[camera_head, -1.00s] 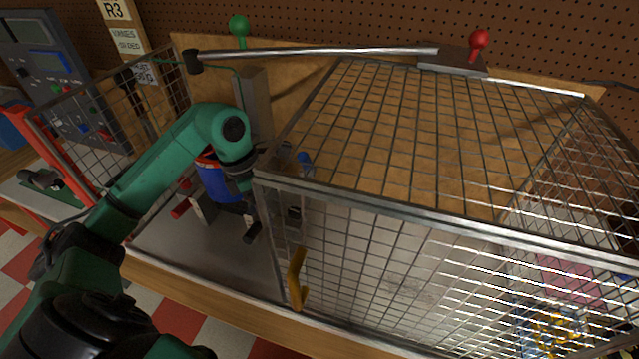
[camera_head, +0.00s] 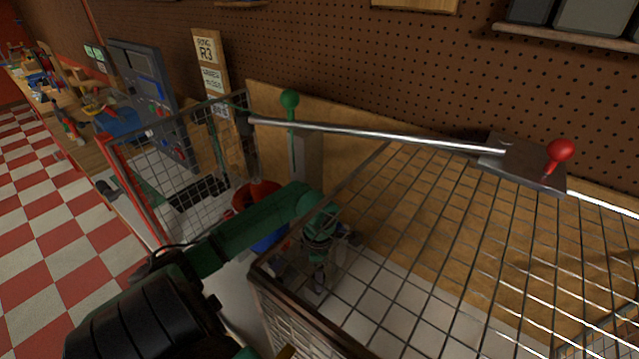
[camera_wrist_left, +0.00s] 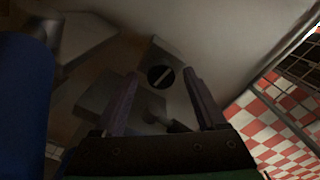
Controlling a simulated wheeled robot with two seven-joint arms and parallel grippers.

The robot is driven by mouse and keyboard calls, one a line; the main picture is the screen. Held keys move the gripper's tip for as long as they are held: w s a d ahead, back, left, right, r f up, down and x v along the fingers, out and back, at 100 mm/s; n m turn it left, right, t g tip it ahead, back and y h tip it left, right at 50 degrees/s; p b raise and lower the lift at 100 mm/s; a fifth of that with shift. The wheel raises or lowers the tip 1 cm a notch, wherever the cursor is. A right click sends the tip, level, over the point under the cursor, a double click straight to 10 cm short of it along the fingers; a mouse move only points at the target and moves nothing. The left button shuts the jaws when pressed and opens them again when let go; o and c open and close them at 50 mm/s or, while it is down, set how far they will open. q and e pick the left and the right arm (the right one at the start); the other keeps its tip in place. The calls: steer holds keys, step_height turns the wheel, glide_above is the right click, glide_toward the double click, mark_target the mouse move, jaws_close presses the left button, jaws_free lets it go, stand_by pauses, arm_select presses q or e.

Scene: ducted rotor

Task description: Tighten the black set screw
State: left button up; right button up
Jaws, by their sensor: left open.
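The black set screw (camera_wrist_left: 160,76) shows in the left wrist view as a dark round head with a pale slot, at the end of a grey block. My left gripper (camera_wrist_left: 161,73) is open, with one finger on each side of the screw in the picture. I cannot tell whether the fingers touch it. In the head view my green left arm reaches in from the left, and its wrist end (camera_head: 320,235) is partly behind the wire mesh. The screw is hidden there. My right gripper is not in view.
A wire mesh cage (camera_head: 430,240) fills the right side, with a metal bar (camera_head: 380,138) along its top. Red (camera_head: 255,193) and blue (camera_head: 268,241) parts sit beside my arm. A blue surface (camera_wrist_left: 25,100) fills the wrist view's left edge. A red-edged mesh panel (camera_head: 135,190) stands left.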

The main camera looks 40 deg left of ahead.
arm_select(q)
steer(key=shift+f, duration=0.6)
steer(key=shift+s, duration=0.15)
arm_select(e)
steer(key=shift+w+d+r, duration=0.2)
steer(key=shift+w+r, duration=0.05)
arm_select(q)
jaws_close()
steer(key=shift+f+m+b, duration=0.15)
steer(key=shift+m+b, duration=0.15)
steer(key=shift+b, duration=0.25)
steer(key=m+b, duration=0.7)
steer(key=b, duration=0.4)
steer(key=shift+f+m, duration=0.15)
steer(key=shift+m, duration=0.25)
steer(key=m+b, duration=0.3)
steer(key=shift+m, duration=0.3)
steer(key=m, duration=0.1)
steer(key=m+b, duration=0.1)
steer(key=m, duration=0.1)
steer(key=m+b, duration=0.1)
steer(key=shift+r+m, duration=0.3)
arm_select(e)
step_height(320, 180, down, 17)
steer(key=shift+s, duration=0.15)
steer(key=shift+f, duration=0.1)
